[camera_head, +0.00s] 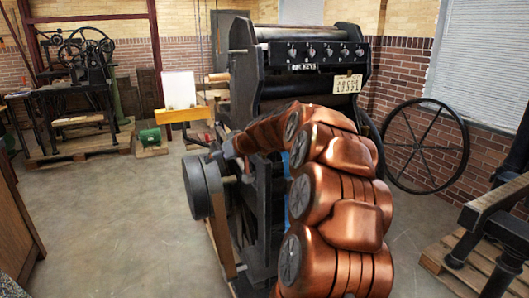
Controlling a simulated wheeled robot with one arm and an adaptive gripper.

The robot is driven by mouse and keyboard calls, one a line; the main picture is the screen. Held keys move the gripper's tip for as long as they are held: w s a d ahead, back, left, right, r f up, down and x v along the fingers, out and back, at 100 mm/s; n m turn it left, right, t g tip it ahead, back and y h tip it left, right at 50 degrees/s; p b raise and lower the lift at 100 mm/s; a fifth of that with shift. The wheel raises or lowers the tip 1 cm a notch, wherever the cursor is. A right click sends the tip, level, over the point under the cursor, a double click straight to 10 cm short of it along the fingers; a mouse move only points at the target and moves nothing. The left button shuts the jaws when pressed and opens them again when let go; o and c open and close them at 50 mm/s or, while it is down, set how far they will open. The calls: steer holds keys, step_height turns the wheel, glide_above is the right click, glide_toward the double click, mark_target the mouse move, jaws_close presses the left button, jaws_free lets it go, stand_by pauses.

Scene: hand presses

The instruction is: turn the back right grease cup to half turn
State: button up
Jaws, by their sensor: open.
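A black hand press (305,85) stands in the middle of the head view, with a roller along its top. A row of several small round knobs (311,53) runs along its upper front panel. I cannot tell whether any of these is the back right grease cup. My copper-coloured arm rises from the bottom right, bends over in front of the press and reaches left. My gripper (226,152) is at the arm's far end, by the press's left side. It is open, small and partly lost against dark parts. My arm hides much of the press's lower body.
A dark round disc (201,187) sticks out at the press's left, close to my gripper. A large spoked wheel (425,146) stands at the right. Another press (85,95) stands at the back left. A wooden pallet (460,268) lies at the lower right.

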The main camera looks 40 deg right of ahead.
steer(key=s+d+f+m+t+h+b, duration=0.2)
steer(key=d+h, duration=0.3)
steer(key=d, duration=1.7)
steer(key=shift+p+x, duration=1.1)
steer(key=shift+x, duration=2.7)
steer(key=shift+r, duration=0.15)
steer(key=c, duration=1.2)
steer(key=shift+o, duration=0.2)
steer(key=shift+m+g+h+b, duration=0.35)
steer(key=shift+m+h, duration=0.15)
steer(key=shift+m, duration=0.1)
steer(key=shift+m+h, duration=0.3)
